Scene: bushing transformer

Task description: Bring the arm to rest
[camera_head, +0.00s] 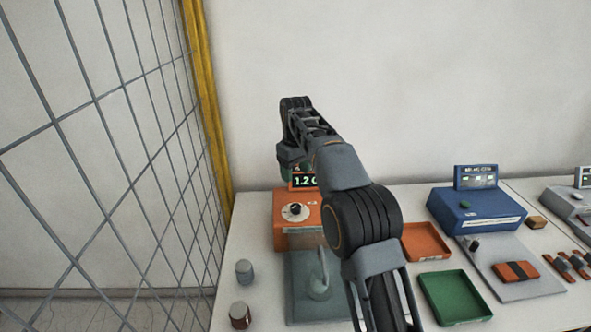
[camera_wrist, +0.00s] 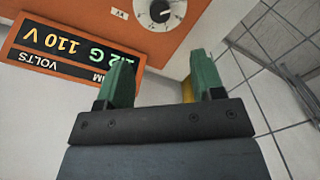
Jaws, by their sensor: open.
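My arm reaches up and away from me in the head view, crossing in front of the white wall. My gripper (camera_wrist: 162,76) shows two green fingers standing wide apart with nothing between them. In the head view the wrist hangs close above the orange device, and the fingers are mostly hidden. The orange device (camera_head: 286,235) has a dial and a small lit display (camera_head: 304,181), partly covered by my arm. The wrist view shows that display (camera_wrist: 70,55) upside down, reading "110 V", beside the left finger, and the dial (camera_wrist: 160,12) beyond the fingertips.
A wire fence (camera_head: 120,160) with a yellow post (camera_head: 208,100) stands left of the table (camera_head: 245,225). Two small cylinders (camera_head: 244,272) (camera_head: 240,315) stand at the table's left. An orange tray (camera_head: 427,241), a green tray (camera_head: 455,298) and a blue device (camera_head: 478,211) lie right of my arm.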

